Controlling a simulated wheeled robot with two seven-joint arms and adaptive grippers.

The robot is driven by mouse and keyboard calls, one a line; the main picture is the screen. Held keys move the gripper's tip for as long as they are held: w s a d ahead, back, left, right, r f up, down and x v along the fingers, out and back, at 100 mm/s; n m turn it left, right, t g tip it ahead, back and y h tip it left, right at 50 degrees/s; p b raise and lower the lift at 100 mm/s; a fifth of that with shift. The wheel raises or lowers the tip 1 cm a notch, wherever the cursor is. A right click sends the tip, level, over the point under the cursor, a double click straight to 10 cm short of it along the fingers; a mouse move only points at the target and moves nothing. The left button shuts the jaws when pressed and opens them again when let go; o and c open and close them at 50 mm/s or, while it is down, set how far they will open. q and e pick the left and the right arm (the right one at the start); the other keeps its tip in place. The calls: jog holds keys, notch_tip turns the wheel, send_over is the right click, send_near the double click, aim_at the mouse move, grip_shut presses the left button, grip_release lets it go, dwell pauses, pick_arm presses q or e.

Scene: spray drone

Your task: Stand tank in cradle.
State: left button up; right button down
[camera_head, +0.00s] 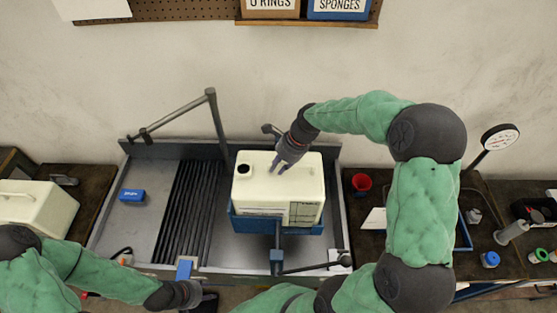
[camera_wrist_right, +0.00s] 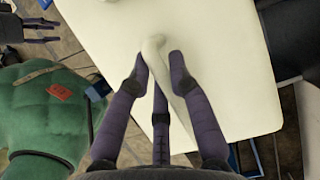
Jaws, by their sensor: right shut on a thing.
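The cream tank (camera_head: 277,185) is upright at the blue cradle (camera_head: 240,224) in the middle of the grey sink bench. It has a black cap and printed labels on its front. Blue cradle edges show below its front and left side; whether its base is fully seated is hidden. My right gripper (camera_head: 281,166) is over the tank's top, shut on its moulded handle. In the right wrist view, the fingers (camera_wrist_right: 160,62) close around the pale handle on the tank's top (camera_wrist_right: 215,60). My left gripper (camera_head: 200,296) is low, at the bench's front edge, apart from the tank; its fingers are unclear.
A second cream tank (camera_head: 36,208) stands on the left dark table. A grey pipe arm (camera_head: 216,120) rises behind. A red cup (camera_head: 361,184) stands on the right table.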

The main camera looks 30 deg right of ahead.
jog(key=shift+w+f, duration=0.1)
jog(key=shift+f, duration=0.7)
jog(key=c, duration=1.1)
grip_release()
jog(key=shift+f, duration=0.1)
jog(key=shift+c, duration=0.2)
jog(key=v, duration=1.2)
jog(key=shift+a, duration=0.1)
